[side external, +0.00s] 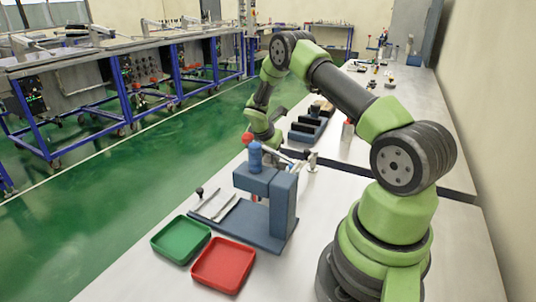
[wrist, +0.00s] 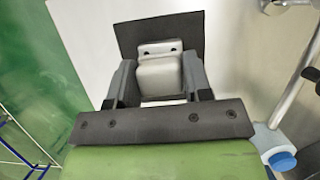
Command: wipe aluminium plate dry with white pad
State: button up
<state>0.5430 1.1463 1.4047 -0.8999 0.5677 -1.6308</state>
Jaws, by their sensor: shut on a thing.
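My gripper (wrist: 160,70) shows in the wrist view with its two grey fingers closed on the sides of a whitish block, which looks like the white pad (wrist: 161,76). The block's far edge has a lip with two dark holes. A dark flat rectangle (wrist: 135,38) lies beyond and around it; whether the block touches it I cannot tell. A pale, smooth surface (wrist: 90,25) spreads behind; I cannot tell whether this is the aluminium plate or the bench.
A blue lever press (side external: 283,210) stands on the bench (side external: 330,190). A green tray (side external: 181,240) and a red tray (side external: 223,266) lie in front of it. A dark stepped rack (side external: 308,128) stands behind. A blue-capped bottle (wrist: 278,150) is close at the wrist view's lower right.

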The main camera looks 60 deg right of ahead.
jog(key=shift+a, duration=0.85)
jog(key=shift+d, duration=1.35)
jog(key=shift+a, duration=1.4)
jog(key=shift+d, duration=1.35)
jog(key=shift+r, duration=4.1)
